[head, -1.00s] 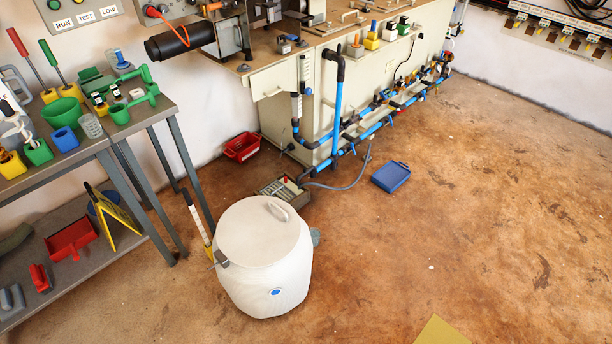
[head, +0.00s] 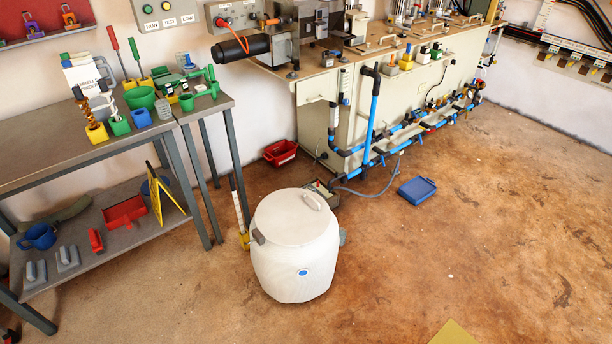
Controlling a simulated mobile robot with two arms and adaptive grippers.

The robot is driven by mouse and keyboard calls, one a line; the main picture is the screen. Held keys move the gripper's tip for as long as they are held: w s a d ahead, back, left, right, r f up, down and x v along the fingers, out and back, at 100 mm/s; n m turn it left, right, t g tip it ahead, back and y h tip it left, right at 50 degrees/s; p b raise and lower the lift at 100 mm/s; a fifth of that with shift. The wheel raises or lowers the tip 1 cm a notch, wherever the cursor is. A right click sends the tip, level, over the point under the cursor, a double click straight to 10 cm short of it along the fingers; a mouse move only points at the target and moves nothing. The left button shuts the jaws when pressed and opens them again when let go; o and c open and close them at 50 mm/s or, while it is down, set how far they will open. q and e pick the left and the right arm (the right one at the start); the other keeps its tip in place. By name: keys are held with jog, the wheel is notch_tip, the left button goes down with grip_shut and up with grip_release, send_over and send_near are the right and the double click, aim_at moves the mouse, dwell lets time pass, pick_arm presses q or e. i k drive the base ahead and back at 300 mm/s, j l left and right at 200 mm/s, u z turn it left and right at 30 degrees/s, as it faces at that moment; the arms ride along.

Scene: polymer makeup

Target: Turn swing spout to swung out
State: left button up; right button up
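No part is clearly marked as the swing spout. A blue upright pipe (head: 372,113) with a black elbow (head: 371,72) at its top stands in front of the cream bench; it may be the spout, but I cannot tell. A green jointed piece (head: 201,84) sits on the grey table at left, also too small to identify surely. Neither of my grippers is in view.
A white lidded barrel (head: 296,262) stands on the floor in front of the cream bench (head: 312,140). A grey two-level table (head: 60,160) is at left. A red bin (head: 280,152) and a blue tray (head: 417,190) lie on the floor. The right floor is mostly clear.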

aim_at(337, 177)
jog(key=i+l+u, duration=0.15)
jog(key=u, duration=0.25)
jog(key=i+l+u, duration=0.15)
jog(key=u, duration=0.25)
jog(key=i+l+u, duration=0.1)
jog(key=l+u, duration=0.15)
jog(key=u, duration=0.15)
jog(key=i+l, duration=0.2)
jog(key=l, duration=0.35)
jog(key=i+l, duration=0.15)
jog(key=l, duration=0.45)
jog(key=i+l, duration=0.2)
jog(key=l, duration=0.35)
jog(key=i+l, duration=0.2)
jog(key=l, duration=0.4)
jog(key=i+l, duration=0.15)
jog(key=l, duration=0.4)
jog(key=i+l, duration=0.2)
jog(key=l, duration=0.35)
jog(key=i+l, duration=0.2)
jog(key=l, duration=0.4)
jog(key=i+l, duration=0.15)
jog(key=l, duration=0.4)
